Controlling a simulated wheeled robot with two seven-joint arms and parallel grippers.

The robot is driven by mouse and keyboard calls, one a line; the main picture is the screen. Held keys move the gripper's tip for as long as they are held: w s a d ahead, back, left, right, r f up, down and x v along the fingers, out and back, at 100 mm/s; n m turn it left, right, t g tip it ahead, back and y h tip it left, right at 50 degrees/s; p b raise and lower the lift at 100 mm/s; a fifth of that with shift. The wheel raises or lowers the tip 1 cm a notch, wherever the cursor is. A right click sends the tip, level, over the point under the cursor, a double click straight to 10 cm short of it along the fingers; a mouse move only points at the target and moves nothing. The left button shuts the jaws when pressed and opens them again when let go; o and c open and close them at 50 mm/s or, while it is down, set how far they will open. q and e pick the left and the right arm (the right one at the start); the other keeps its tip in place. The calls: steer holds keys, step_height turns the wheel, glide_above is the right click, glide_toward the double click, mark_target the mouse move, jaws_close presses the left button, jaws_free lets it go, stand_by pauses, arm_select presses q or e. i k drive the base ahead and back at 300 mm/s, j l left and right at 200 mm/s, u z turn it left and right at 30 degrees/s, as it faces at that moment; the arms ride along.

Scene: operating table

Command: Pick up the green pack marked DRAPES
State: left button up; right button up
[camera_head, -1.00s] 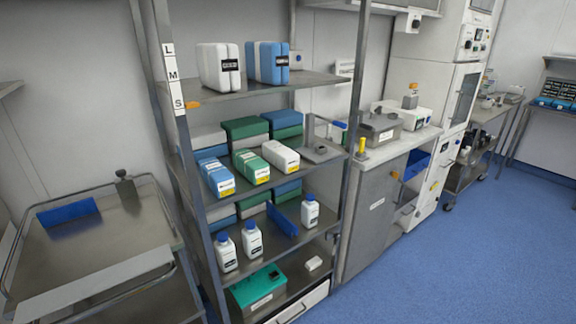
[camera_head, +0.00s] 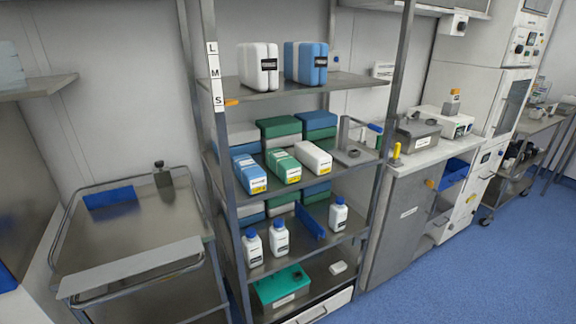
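A green pack (camera_head: 281,163) with a white and yellow front label lies on the middle shelf of the metal rack, between a blue pack (camera_head: 247,171) and a white pack (camera_head: 313,156). Its label is too small to read. Larger green boxes (camera_head: 281,128) stand behind it on the same shelf, and I cannot read any marking on them. Neither of my grippers is in view.
The rack's top shelf (camera_head: 345,80) bears white and blue packs. White bottles (camera_head: 279,238) stand on a lower shelf, above a teal box (camera_head: 283,284). A steel cart (camera_head: 150,222) stands left of the rack, a counter (camera_head: 440,150) right. Blue floor (camera_head: 470,270) is clear at right.

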mark_target(286, 167)
steer(key=i+l+u, duration=0.15)
steer(key=l, duration=0.25)
steer(key=i+l+u, duration=0.15)
steer(key=l, duration=0.25)
steer(key=i+l+u, duration=0.15)
steer(key=l, duration=0.25)
steer(key=i+l+u, duration=0.15)
steer(key=l, duration=0.3)
steer(key=k, duration=0.05)
